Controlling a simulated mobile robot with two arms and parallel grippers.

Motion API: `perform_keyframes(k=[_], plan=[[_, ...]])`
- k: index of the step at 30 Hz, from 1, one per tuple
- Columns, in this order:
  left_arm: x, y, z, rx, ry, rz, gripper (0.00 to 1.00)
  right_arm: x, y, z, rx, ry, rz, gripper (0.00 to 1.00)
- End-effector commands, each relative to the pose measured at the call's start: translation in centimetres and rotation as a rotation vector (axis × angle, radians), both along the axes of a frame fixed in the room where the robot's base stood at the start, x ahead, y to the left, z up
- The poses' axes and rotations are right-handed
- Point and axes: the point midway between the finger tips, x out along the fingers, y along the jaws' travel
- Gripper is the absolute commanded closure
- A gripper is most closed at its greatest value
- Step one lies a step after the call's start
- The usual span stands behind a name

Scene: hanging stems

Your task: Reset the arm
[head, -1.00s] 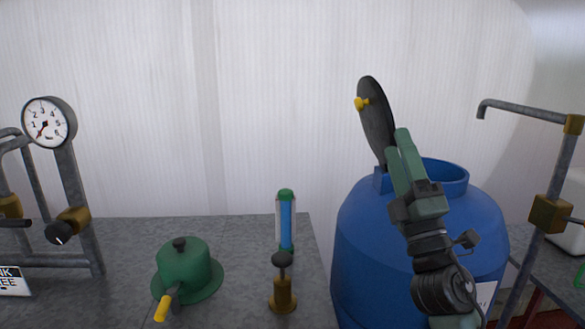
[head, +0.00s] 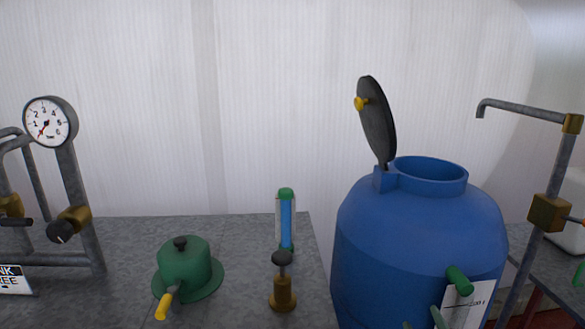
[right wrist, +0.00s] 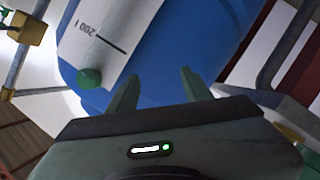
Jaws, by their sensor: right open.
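My right gripper (head: 422,321) shows only as two green fingertips at the bottom edge of the head view, in front of the blue tank (head: 400,235). In the right wrist view its two fingers (right wrist: 160,78) stand apart with nothing between them. The tank's blue wall (right wrist: 165,65) lies beyond the fingers. The rest of the right arm is out of the head view. My left gripper is in neither view.
The tank's round black lid (head: 377,125) stands open. A green knob (head: 459,281) sticks out by the tank's white label (head: 470,305). A pipe frame (head: 545,190) stands at right. A green domed device (head: 184,265) and a brass valve (head: 283,290) stand on the grey table (head: 120,240).

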Motion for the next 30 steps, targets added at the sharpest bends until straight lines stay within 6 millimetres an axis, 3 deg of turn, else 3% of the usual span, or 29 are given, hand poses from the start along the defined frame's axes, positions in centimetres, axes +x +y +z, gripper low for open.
perform_keyframes(k=[1,3,7,12,21,30], plan=[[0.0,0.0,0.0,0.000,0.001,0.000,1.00,-2.4,0.2,-3.3,0.076,0.101,-0.017,0.50],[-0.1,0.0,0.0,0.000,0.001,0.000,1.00,-5.8,0.7,-7.3,0.178,0.241,-0.042,0.50],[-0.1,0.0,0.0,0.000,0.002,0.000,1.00,-11.8,1.9,-12.4,0.321,0.459,-0.086,0.50],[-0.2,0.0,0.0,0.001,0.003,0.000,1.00,-18.3,3.4,-16.1,0.441,0.666,-0.130,0.50],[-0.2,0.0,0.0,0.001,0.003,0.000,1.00,-27.5,5.8,-19.2,0.573,0.948,-0.190,0.50],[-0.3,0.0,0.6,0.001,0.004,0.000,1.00,-25.6,6.0,-27.2,0.561,0.972,-0.195,0.50]])
